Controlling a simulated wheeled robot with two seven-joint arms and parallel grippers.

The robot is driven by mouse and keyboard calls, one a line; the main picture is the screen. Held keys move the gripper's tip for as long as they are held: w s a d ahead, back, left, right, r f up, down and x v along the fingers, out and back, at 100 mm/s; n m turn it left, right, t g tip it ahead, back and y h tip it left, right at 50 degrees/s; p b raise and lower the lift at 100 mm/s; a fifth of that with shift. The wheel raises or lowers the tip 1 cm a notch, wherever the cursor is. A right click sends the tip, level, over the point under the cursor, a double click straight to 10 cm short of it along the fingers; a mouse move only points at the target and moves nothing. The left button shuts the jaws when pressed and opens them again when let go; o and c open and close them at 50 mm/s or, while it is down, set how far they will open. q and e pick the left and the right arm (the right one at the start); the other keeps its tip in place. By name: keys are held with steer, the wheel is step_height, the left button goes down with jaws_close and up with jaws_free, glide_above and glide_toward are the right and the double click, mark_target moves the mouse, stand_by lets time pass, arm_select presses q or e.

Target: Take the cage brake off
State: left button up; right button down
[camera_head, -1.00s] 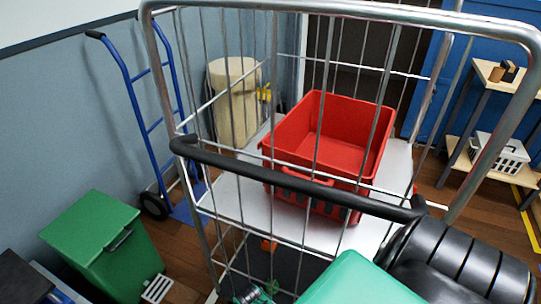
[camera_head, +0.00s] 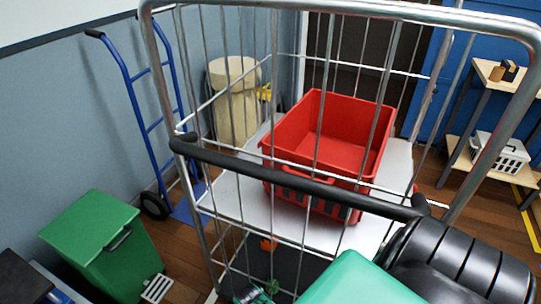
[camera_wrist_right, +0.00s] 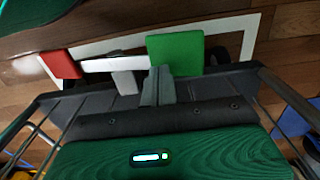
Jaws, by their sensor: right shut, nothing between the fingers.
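The roll cage (camera_head: 305,183) stands in front of me, with a wire front and a black handle bar. In the right wrist view a red pedal (camera_wrist_right: 62,64) and a green pedal (camera_wrist_right: 175,52) sit at opposite ends of a pale bar (camera_wrist_right: 112,64), low near the floor. I take these for the cage's brake. My right gripper (camera_wrist_right: 158,75) is shut and empty. Its fingertips overlap the green pedal's left lower edge in that view; I cannot tell whether they touch. In the head view the right gripper is hidden below my arm. My left gripper is not in view.
A red crate (camera_head: 325,145) sits on the cage's pale deck (camera_head: 235,200). A green pedal bin (camera_head: 95,240) and a blue hand truck (camera_head: 145,115) stand left. A beige bin (camera_head: 233,105) is behind the cage. Shelving (camera_head: 455,150) stands at the right.

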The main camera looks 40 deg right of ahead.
steer(key=shift+s+f+b, duration=0.2)
steer(key=shift+f+b, duration=0.45)
steer(key=shift+f, duration=0.65)
steer(key=shift+w+f, duration=0.15)
steer(key=shift+f, duration=0.25)
stand_by(0.5)
steer(key=shift+r, duration=0.1)
step_height(320, 180, up, 7)
steer(key=p, duration=0.7)
steer(key=shift+p, duration=0.4)
